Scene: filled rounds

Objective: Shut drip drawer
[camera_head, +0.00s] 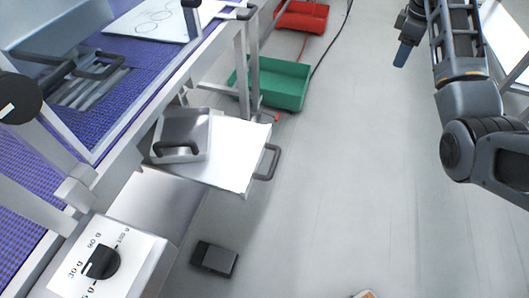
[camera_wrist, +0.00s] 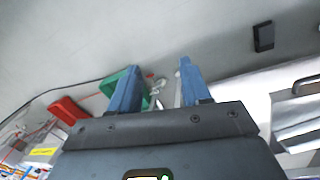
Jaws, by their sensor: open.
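The drip drawer (camera_head: 238,158) is a white, flat-topped drawer that stands pulled out to the right from under the machine, with a grey bar handle (camera_head: 268,163) at its outer end. A metal box-like part with a dark handle (camera_head: 181,133) stands over its inner end. My gripper (camera_head: 403,52) hangs at the upper right, well away from the drawer over bare floor. In the wrist view its two blue fingers (camera_wrist: 158,84) are spread with nothing held between them. White and metal machine parts show at the right there; I cannot tell which is the drawer.
A green bin (camera_head: 280,84) and a red bin (camera_head: 302,16) stand on the floor behind the drawer. A small dark box (camera_head: 214,259) lies on the floor in front. A dial box (camera_head: 100,262) is at lower left. The floor between drawer and arm is clear.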

